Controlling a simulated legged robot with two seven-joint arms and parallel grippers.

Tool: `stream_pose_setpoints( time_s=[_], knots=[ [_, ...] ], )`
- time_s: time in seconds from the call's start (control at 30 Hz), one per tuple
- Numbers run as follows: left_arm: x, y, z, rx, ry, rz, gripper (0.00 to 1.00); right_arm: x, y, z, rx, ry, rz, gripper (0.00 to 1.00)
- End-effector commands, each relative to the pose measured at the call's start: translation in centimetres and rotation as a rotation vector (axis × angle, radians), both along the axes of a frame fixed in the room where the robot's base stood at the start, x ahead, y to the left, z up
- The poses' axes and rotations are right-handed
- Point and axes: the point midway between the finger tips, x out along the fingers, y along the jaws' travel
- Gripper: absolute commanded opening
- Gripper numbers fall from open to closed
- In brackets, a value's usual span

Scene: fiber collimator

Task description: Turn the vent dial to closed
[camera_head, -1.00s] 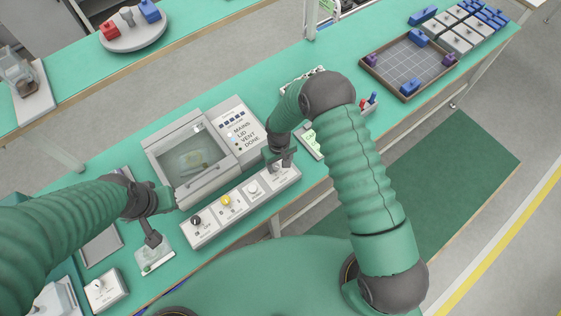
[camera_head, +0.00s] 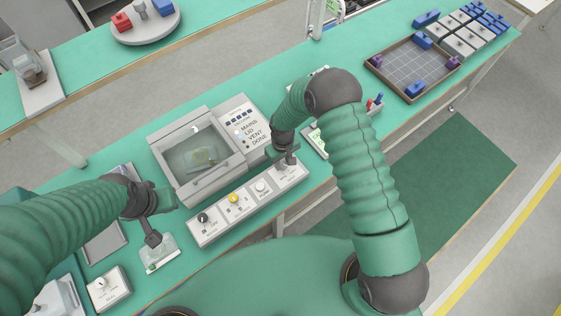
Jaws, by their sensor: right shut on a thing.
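A long white control strip (camera_head: 223,222) lies along the front of the bench. It carries a black knob marked OFF (camera_head: 203,217), a yellow button (camera_head: 234,199) and a white button (camera_head: 261,187). My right gripper (camera_head: 286,164) points down at the strip's right end and is shut on a control there, which I take to be the vent dial. The gripper hides most of that dial, so its setting cannot be read. My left gripper (camera_head: 153,240) hangs just above a small clear block on a pale base (camera_head: 160,258); its jaws are too small to read.
A grey chamber with a clear window (camera_head: 197,161) stands behind the strip. Beside it a panel reads MAINS, LID, VENT, DONE (camera_head: 252,134). A small white dial box (camera_head: 108,289) sits at front left. A brown-rimmed tray (camera_head: 408,101) lies at the right.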

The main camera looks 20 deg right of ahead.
Motion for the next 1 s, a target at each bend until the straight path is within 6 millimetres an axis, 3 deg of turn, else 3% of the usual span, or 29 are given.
stream_pose_setpoints(
  time_s=[0.07,0.1,0.23,0.53,0.67,0.77,1.0],
  knots=[
    [0.0,0.0,0.1,0.0,0.0,-0.001,0.0,-0.1,0.6,0.0,0.01,0.001,0.004,0.0],
    [0.0,0.0,0.1,0.0,0.0,-0.001,0.0,-0.1,0.6,0.0,0.011,0.001,0.004,0.34],
    [0.0,0.0,0.1,0.0,0.0,-0.001,0.0,-0.1,0.7,0.0,0.008,0.0,0.004,0.51],
    [0.0,0.0,0.0,0.0,0.0,-0.001,0.0,0.0,0.8,0.1,0.007,-0.001,0.004,0.52],
    [0.0,0.0,-0.3,0.0,0.0,-0.001,0.0,0.1,0.6,1.3,0.008,-0.004,0.003,0.52],
    [0.0,0.0,-0.8,0.0,0.0,-0.001,0.0,0.2,0.6,3.4,0.009,-0.006,0.004,0.52],
    [0.0,-0.1,-2.0,0.0,0.0,-0.001,0.0,0.2,0.5,10.6,0.011,-0.008,0.002,0.52]
  ],
)
